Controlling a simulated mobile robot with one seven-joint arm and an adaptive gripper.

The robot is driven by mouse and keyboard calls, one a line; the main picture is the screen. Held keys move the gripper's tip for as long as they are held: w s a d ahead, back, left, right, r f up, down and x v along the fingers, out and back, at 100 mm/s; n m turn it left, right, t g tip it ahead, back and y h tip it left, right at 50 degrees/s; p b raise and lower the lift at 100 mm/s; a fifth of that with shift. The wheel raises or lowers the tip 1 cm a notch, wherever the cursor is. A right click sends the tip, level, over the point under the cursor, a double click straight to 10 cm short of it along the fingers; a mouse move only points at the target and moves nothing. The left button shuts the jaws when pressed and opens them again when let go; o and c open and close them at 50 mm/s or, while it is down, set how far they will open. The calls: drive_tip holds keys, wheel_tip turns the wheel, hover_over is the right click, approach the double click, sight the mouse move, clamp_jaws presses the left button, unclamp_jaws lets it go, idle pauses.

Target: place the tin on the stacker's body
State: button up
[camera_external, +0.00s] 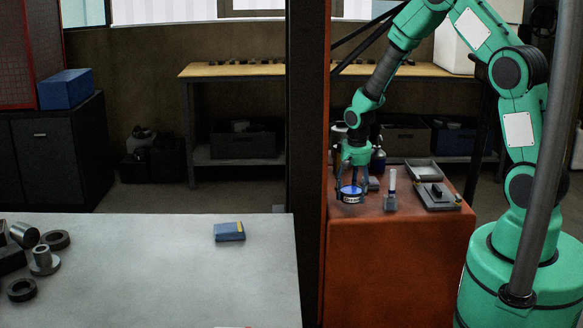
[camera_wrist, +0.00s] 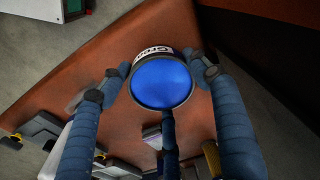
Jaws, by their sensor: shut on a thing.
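The tin (camera_external: 352,195) is a short round can with a blue lid and a pale label. In the wrist view the blue lid of the tin (camera_wrist: 162,83) faces the camera. My gripper (camera_external: 352,186) points down with its fingers around the tin and is shut on it. In the wrist view the fingers of my gripper (camera_wrist: 158,88) sit at the left, right and lower sides of the tin. The stacker's body (camera_external: 400,270) is the orange-red block under it. The tin is over its left part, at or very near the top surface; I cannot tell if they touch.
On the orange top stand a grey upright tool (camera_external: 391,190) and a grey tray (camera_external: 436,196), right of the tin. A dark mast (camera_external: 305,150) rises at the left. A pale table (camera_external: 180,285) holds metal parts and a blue box (camera_external: 229,232).

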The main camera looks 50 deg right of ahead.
sight(352, 200)
drive_tip(key=shift+f, duration=0.1)
drive_tip(key=shift+f+b, duration=0.6)
drive_tip(key=shift+f, duration=1.05)
drive_tip(key=o, duration=1.5)
drive_tip(key=shift+f, duration=0.1)
drive_tip(key=r+p, duration=0.1)
drive_tip(key=r, duration=0.2)
drive_tip(key=r+p, duration=0.1)
drive_tip(key=r, duration=0.3)
drive_tip(key=s+r, duration=0.1)
drive_tip(key=r, duration=0.3)
drive_tip(key=shift+a+p, duration=0.35)
drive_tip(key=shift+p, duration=0.05)
drive_tip(key=shift+s+r, duration=0.1)
drive_tip(key=shift+r, duration=0.45)
